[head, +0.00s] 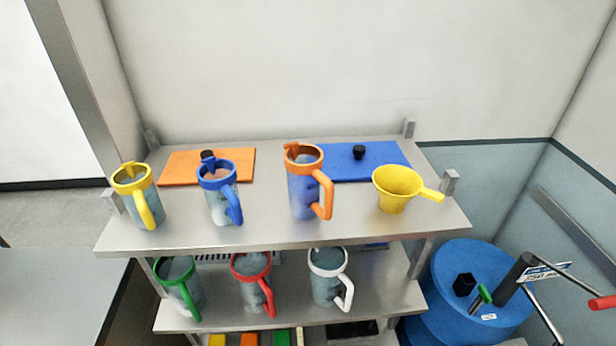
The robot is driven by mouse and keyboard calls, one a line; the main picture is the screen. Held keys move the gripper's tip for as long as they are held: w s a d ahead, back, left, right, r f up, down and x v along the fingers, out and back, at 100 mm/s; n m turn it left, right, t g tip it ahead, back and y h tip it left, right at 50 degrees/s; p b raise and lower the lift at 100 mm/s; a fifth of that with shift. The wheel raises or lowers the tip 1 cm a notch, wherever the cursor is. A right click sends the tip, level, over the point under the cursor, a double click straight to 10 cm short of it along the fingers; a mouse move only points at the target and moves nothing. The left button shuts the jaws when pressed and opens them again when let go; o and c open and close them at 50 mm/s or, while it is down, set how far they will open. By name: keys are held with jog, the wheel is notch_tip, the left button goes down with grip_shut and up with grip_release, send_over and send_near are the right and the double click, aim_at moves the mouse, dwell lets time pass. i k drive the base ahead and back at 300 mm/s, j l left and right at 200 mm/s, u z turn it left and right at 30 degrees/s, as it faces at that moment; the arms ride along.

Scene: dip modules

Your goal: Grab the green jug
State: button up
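The green jug (188,290) stands upright on the middle shelf, at its left end. It has a clear body with a green rim and a green handle that faces the front right. Its rim is just below the front edge of the top shelf. My gripper is not in view.
The red jug (256,284) and white jug (329,279) stand to its right. The top shelf (270,236) above holds yellow (138,196), blue (219,193) and orange (308,181) jugs and a yellow funnel (396,189). A blue drum (455,262) stands at right.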

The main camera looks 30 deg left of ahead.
aim_at(179, 277)
jog(key=u, duration=2.4)
jog(key=i+j, duration=0.15)
jog(key=j, duration=0.25)
jog(key=i+j, duration=0.1)
jog(key=j, duration=0.25)
jog(key=i+j, duration=0.15)
jog(key=j, duration=0.25)
jog(key=l+z, duration=0.05)
